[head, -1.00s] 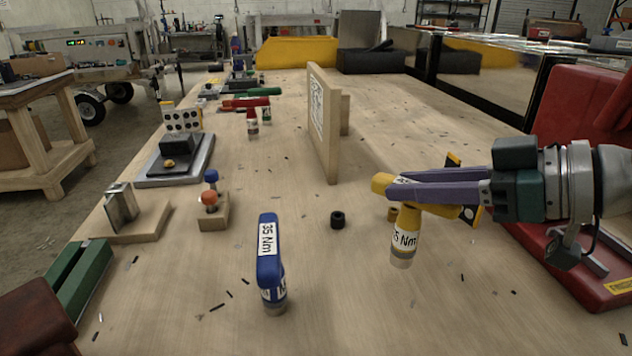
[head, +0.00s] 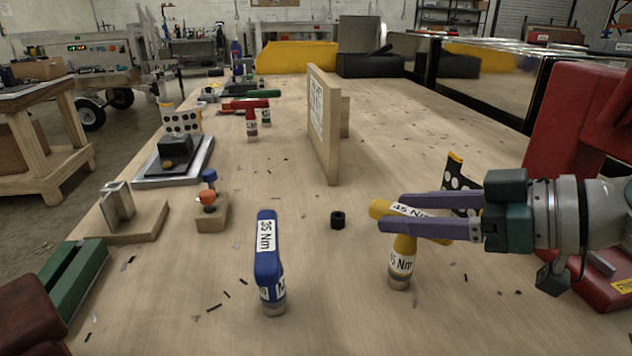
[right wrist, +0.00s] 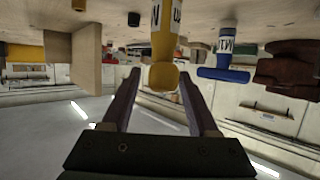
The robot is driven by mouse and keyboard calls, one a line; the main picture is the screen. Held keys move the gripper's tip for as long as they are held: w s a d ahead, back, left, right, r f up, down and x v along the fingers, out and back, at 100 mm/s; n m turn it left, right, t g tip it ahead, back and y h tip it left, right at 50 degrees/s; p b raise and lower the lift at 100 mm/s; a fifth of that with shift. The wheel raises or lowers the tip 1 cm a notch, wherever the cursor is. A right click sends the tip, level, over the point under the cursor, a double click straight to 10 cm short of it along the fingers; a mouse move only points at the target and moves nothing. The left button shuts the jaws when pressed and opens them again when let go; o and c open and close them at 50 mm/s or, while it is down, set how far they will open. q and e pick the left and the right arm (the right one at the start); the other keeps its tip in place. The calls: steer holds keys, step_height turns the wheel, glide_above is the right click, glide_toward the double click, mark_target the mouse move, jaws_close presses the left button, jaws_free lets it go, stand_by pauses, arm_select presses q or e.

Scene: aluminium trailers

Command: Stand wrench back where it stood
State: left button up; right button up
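The yellow wrench (head: 401,261) with a 45 Nm label stands upright on the table, its yellow top bar running left to right. My right gripper (head: 392,212) reaches in from the right at the top bar, with its two purple fingers spread to either side of it. In the right wrist view, which looks upside down, the yellow wrench (right wrist: 163,45) shows between and beyond the fingertips, with gaps beside it. The fingers look open and apart from it. A blue 35 Nm wrench (head: 268,262) stands to the left. My left gripper is not in view.
A small black nut (head: 338,220) lies left of the gripper. An upright wooden panel (head: 328,125) stands behind. Red equipment (head: 575,130) is at the right edge. The table's middle front is mostly clear.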

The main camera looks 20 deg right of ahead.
steer(key=shift+r, duration=0.15)
steer(key=v, duration=1.2)
steer(key=shift+b, duration=0.45)
steer(key=shift+a, duration=0.1)
